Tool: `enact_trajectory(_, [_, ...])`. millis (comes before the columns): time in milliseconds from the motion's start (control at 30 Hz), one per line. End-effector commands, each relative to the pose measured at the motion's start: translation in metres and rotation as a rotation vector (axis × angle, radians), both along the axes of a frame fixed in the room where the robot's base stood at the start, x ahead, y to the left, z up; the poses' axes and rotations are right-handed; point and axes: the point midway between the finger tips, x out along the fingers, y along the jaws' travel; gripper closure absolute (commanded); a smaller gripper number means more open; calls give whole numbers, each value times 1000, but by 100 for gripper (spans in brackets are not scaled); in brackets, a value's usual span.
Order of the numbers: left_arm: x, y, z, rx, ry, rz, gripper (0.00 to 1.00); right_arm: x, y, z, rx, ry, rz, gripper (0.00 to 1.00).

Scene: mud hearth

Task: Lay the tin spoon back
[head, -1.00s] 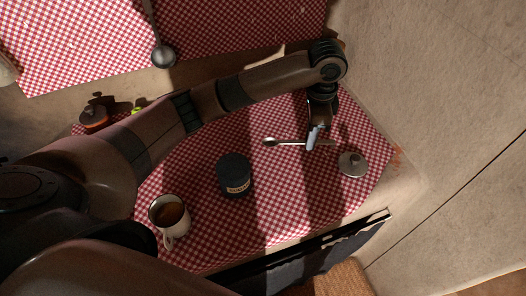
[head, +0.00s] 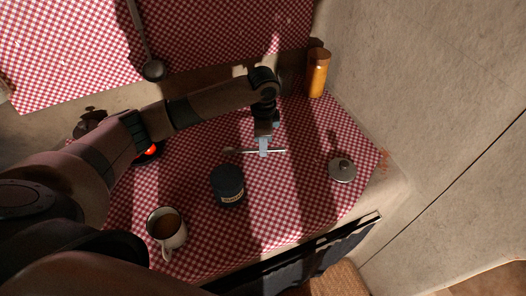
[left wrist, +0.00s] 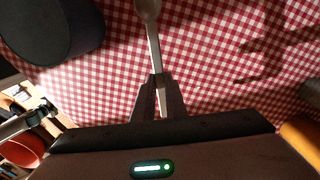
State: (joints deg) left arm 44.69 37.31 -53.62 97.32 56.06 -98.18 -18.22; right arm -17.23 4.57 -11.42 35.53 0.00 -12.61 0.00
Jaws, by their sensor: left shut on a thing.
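The tin spoon (head: 277,151) lies roughly level across the picture, its bowl to the left and its handle to the right. My left gripper (head: 263,153) is shut on its handle from above. In the left wrist view the spoon (left wrist: 152,30) runs from between the fingertips (left wrist: 158,92) towards the top edge. Red-and-white checked cloth lies beneath it; I cannot tell whether the spoon touches it. The dark lidded jar (head: 228,185) stands just below and left of the spoon. My right gripper is not in view.
A white mug (head: 166,230) with brown liquid stands at lower left. A round metal lid (head: 342,170) lies to the right, and an orange bottle (head: 317,75) stands behind. A ladle (head: 153,69) hangs at the back. Cloth between spoon and lid is clear.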

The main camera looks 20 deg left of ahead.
Motion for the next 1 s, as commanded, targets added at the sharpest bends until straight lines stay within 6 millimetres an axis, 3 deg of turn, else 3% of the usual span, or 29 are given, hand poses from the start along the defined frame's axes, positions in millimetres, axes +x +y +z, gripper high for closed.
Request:
enact_trajectory(333, [0,0,-2,0,1,0,100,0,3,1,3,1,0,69])
enact_trajectory(700, [0,1,-38,0,1,1,100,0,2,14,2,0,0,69])
enact_trajectory(1000, [0,0,-40,1,0,0,100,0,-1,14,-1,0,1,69])
